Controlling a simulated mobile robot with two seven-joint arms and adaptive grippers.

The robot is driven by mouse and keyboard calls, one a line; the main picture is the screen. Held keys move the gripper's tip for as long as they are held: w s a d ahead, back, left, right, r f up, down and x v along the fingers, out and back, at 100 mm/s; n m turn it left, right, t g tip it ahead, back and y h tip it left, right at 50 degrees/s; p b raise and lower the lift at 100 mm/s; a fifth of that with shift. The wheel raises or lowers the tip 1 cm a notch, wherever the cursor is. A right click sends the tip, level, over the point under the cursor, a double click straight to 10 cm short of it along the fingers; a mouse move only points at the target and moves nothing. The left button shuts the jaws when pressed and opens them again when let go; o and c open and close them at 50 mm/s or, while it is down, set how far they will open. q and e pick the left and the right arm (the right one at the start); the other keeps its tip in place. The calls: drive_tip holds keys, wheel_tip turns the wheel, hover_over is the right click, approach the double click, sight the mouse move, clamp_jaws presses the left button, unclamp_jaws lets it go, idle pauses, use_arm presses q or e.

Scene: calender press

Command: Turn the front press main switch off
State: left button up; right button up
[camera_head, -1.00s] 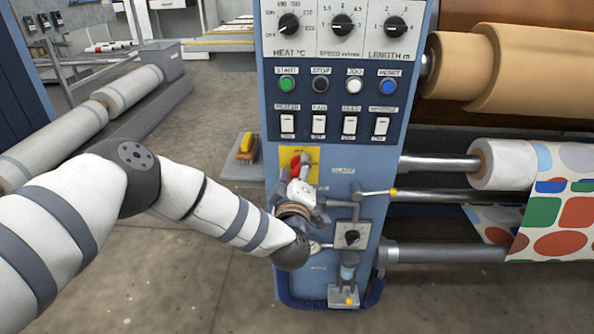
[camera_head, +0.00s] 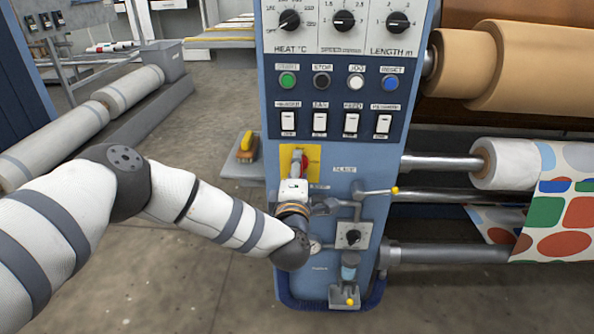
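The press main switch shows as a bit of red (camera_head: 305,159) on a yellow plate (camera_head: 314,154), on the blue front panel below the row of white rocker switches. My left gripper (camera_head: 297,160) is in front of the plate and overlaps the switch. Its fingers point up at the switch and hide most of it. I cannot tell whether the fingers touch or grasp the switch, or which way the handle points. My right gripper is not in view.
The blue control panel (camera_head: 277,180) carries dials, coloured buttons and rockers above the switch. Rolls with patterned fabric (camera_head: 565,205) stand at the right.

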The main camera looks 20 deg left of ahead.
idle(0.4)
use_arm(q)
drive_tip(key=o, duration=1.2)
drive_tip(key=shift+c, duration=0.2)
drive_tip(key=v, duration=1.2)
drive_tip(key=shift+r, duration=0.15)
